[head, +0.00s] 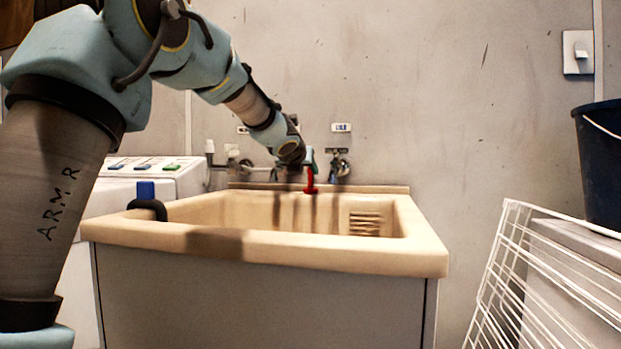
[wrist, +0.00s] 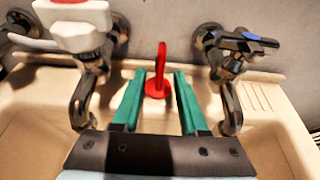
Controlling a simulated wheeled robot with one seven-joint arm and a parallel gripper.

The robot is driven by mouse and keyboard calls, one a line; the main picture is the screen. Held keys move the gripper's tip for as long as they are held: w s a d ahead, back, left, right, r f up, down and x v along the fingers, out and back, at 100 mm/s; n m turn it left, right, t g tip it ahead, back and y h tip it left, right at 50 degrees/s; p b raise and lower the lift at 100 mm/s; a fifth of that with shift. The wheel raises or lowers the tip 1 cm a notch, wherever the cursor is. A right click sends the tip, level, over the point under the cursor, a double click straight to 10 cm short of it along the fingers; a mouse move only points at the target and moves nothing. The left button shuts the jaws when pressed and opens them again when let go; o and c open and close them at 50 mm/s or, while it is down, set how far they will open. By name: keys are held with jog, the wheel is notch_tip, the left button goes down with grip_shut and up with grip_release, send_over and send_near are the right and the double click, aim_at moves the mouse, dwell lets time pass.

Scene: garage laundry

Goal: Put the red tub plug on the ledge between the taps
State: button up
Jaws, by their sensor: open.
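The red tub plug (wrist: 158,75) stands upright with its handle up, at the ledge (wrist: 264,92) behind the basin, between the two taps; it shows in the head view too (head: 310,183). The left tap (wrist: 84,95) has a white handle with a red top. The right tap (wrist: 229,80) has a blue-marked handle. My gripper (wrist: 157,73) is open, one green finger on each side of the plug, with visible gaps. In the head view my gripper (head: 309,158) is at the back of the sink, partly hidden by my arm.
The cream sink (head: 340,258) has a ribbed patch inside at right. A blue-and-black item (head: 147,203) sits on its left rim. A white washing machine (head: 150,180) stands at left. A white wire rack (head: 520,270) and dark bucket (head: 598,165) are at right.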

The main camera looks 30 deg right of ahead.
jog(key=shift+v, duration=2.05)
